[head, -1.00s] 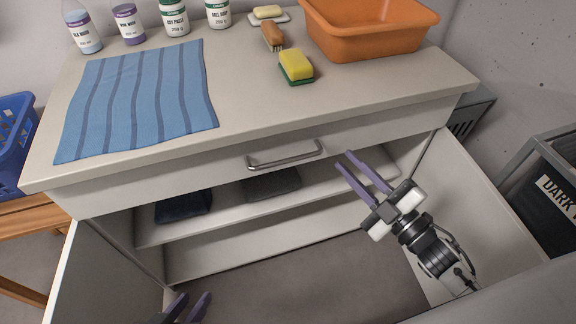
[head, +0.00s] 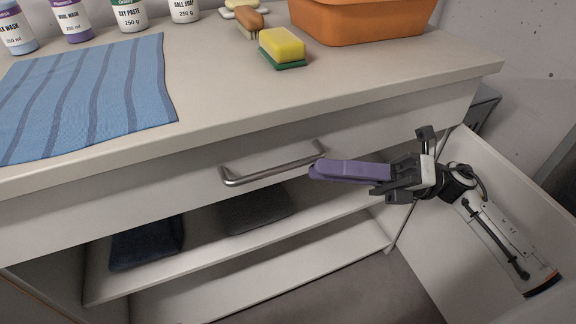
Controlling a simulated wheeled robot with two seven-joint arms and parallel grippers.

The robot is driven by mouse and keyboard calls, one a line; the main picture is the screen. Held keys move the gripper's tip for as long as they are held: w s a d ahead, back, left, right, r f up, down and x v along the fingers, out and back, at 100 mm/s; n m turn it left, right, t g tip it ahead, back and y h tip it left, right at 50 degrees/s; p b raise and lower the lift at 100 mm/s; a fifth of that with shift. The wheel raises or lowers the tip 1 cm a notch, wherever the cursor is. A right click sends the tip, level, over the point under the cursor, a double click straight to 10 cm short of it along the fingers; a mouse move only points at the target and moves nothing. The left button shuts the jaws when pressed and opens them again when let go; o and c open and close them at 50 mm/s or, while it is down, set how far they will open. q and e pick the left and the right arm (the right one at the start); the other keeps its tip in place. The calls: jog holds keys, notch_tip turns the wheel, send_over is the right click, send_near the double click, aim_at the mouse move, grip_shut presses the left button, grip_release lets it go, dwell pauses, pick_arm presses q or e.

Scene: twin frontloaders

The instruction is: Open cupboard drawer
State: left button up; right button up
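The cupboard drawer (head: 150,199) is a pale wide front under the countertop and looks closed. Its metal bar handle (head: 275,171) is at the middle of the front. My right gripper (head: 316,170) comes in from the right, with its purple fingertips close to the right end of the handle. Its fingers point left and overlap in this view, so their gap is hidden. I cannot tell whether they touch the handle. My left gripper is out of view.
The cupboard's right door (head: 470,280) stands open below my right arm. Dark folded cloths (head: 147,243) lie on the open shelf. The countertop (head: 230,90) holds a striped blue cloth (head: 90,95), a sponge (head: 283,48), bottles and an orange tub (head: 365,22).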

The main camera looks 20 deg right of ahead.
aim_at(289, 165)
jog(key=x, duration=0.7)
jog(key=shift+a, duration=0.1)
grip_shut()
